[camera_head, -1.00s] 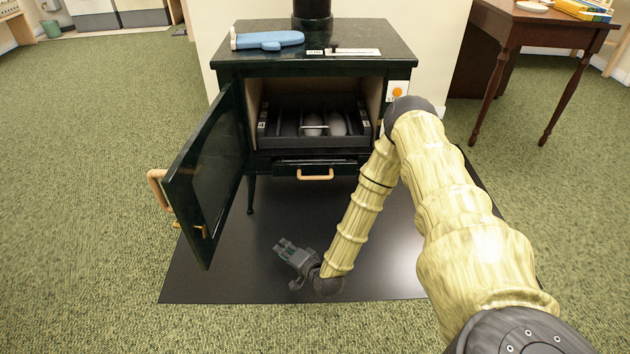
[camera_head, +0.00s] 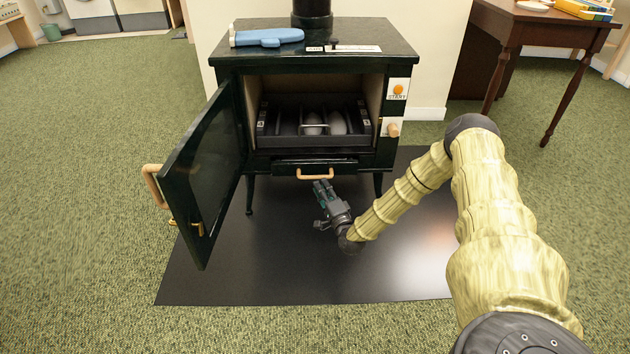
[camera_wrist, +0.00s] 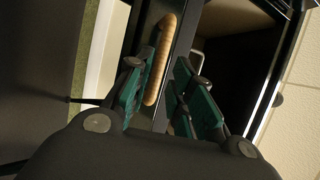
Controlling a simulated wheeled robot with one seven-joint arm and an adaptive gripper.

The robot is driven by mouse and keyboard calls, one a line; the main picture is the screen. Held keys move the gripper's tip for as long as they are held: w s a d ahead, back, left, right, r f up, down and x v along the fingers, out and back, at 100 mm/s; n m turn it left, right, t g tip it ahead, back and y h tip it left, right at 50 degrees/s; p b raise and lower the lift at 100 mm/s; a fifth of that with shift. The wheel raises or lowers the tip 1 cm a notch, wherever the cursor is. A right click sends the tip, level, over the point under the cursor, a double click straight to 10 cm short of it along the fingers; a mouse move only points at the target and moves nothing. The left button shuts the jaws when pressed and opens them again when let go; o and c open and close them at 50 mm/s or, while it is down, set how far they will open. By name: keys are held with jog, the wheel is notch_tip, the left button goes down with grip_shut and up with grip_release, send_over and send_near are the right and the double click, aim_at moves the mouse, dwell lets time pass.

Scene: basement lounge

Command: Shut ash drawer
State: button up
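The ash drawer (camera_head: 345,166) is the dark front panel below the stove's firebox, with a light wooden handle (camera_head: 315,174). It looks close to flush with the stove, but I cannot tell whether it is fully in. My gripper (camera_head: 323,186) is just below and in front of the handle, pointing at the stove. Whether a finger touches the drawer or handle is unclear.
The stove door (camera_head: 208,170) stands wide open at the left. The firebox holds a dark tray (camera_head: 300,142) with rounded items. Two knobs, one orange (camera_head: 398,89), are on the right side. A blue tool (camera_head: 268,37) lies on the stove top (camera_head: 370,57). A black floor mat (camera_head: 260,270) is clear.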

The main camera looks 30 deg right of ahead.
aim_at(315, 177)
jog(key=shift+b+x, duration=0.85)
jog(key=shift+x, duration=2.1)
jog(key=shift+f, duration=0.1)
jog(key=shift+c, duration=0.2)
grip_shut()
